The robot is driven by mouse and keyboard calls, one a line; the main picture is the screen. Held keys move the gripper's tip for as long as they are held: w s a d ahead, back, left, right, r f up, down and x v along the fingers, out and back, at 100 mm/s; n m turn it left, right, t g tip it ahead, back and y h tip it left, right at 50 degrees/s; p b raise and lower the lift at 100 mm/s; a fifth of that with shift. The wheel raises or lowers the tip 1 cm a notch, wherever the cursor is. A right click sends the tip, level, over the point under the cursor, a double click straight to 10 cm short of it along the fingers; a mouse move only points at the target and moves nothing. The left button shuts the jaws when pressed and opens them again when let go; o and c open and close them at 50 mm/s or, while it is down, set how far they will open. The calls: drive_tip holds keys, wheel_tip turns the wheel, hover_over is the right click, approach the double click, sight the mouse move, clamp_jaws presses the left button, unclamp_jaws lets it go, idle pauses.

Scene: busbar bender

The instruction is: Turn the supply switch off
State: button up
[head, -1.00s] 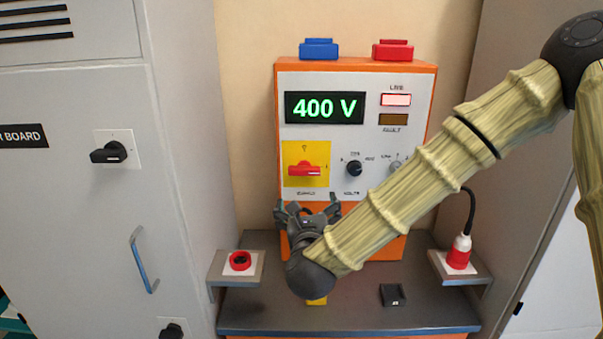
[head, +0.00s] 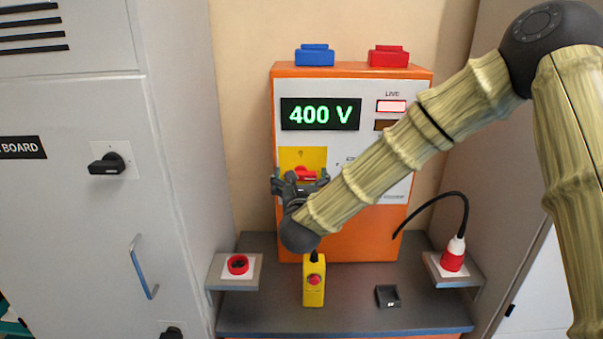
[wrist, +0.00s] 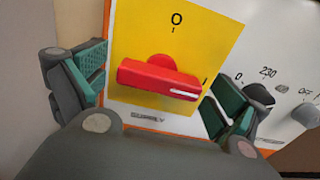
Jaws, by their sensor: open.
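The supply switch is a red rotary handle (wrist: 158,80) on a yellow plate (wrist: 200,28) with an "O" mark at the top. In the wrist view the handle lies nearly horizontal, its white pointer line toward the right, away from the "O". My gripper (wrist: 153,92) is open, with one finger left of the handle and one right of it, apart from it as far as I can tell. In the head view my gripper (head: 300,184) is in front of the lower part of the yellow plate (head: 290,156), and the red handle (head: 306,173) is partly hidden.
The orange cabinet's display (head: 320,114) reads 400 V and the LIVE lamp (head: 391,106) is lit. Right of the switch is a black selector knob (wrist: 259,94). A yellow pendant (head: 314,283) with a red button stands on the grey bench (head: 352,317) below my gripper.

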drive_tip(key=shift+w, duration=0.4)
drive_tip(key=c, duration=1)
